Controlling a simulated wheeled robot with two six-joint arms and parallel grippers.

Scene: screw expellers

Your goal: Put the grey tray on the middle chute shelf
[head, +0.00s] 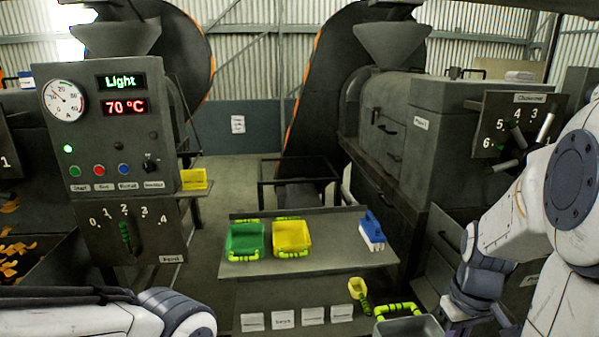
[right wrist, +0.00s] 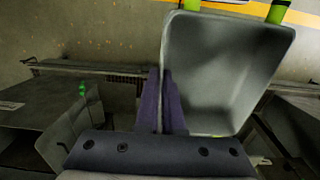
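The grey tray (head: 411,327) with bright green handles is at the bottom right of the head view, partly cut off by the frame. It fills the upper right of the right wrist view (right wrist: 222,70), looks empty and appears tilted there. My right gripper (right wrist: 165,100) has its purple fingers close together on the tray's side wall. In the head view this gripper (head: 462,308) is just right of the tray. My left arm enters at the bottom left; its gripper is out of view. I cannot tell which surface is the middle chute shelf.
A metal table (head: 340,262) holds a green tray (head: 246,240), a yellow tray (head: 292,237) and a blue-and-white brush (head: 372,230). A yellow scoop (head: 359,290) is below it. A small side shelf (head: 203,191) holds a yellow box (head: 194,180). Machines flank both sides.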

